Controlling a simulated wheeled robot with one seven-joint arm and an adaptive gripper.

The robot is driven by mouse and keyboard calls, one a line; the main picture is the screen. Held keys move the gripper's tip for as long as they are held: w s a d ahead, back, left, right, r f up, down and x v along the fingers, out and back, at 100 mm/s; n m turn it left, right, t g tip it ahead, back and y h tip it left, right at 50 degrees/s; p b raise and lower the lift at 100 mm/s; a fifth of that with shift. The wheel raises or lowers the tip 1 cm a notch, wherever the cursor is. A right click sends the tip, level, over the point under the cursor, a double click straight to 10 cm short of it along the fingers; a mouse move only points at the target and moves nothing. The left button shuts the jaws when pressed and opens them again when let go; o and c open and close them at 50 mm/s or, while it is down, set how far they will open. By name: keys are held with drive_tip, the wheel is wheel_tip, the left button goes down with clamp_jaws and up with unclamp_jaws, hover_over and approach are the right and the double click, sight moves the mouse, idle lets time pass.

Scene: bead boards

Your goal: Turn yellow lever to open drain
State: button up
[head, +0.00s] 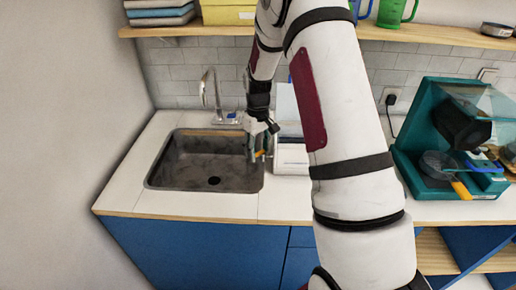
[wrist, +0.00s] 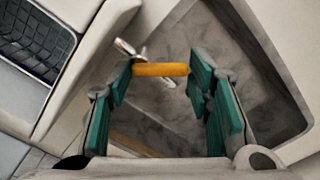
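The yellow lever (wrist: 160,70) is a short orange-yellow bar on a metal fitting (wrist: 126,48) at the sink, seen in the wrist view. A bit of it also shows in the head view (head: 260,153), by the sink's right wall. My gripper (wrist: 161,78) has teal finger pads spread apart, with the lever crosswise between the tips. The lever's ends come close to both pads; I cannot tell whether they touch. In the head view, my gripper (head: 261,143) points down over the sink's right side. The dark drain hole (head: 214,181) is in the floor of the grey sink (head: 165,187).
A chrome faucet (head: 207,92) stands behind the sink. A white box-like item (head: 291,158) is close to the right of my gripper. A teal machine (head: 415,155) stands further right. A shelf (head: 420,33) runs above. The left counter (head: 140,165) is clear.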

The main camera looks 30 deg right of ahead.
drive_tip(key=shift+w, duration=0.1)
drive_tip(key=shift+w+d+m+b, duration=0.1)
drive_tip(key=shift+w+m+b, duration=0.15)
drive_tip(key=shift+m+b, duration=0.75)
drive_tip(key=shift+w+d+m+b, duration=0.1)
drive_tip(key=shift+w+m+b, duration=0.1)
drive_tip(key=shift+m, duration=1.55)
drive_tip(key=shift+w+m+b, duration=0.25)
drive_tip(key=shift+m+b, duration=0.35)
drive_tip(key=shift+m, duration=0.75)
drive_tip(key=o, duration=1.2)
drive_tip(key=shift+c, duration=0.2)
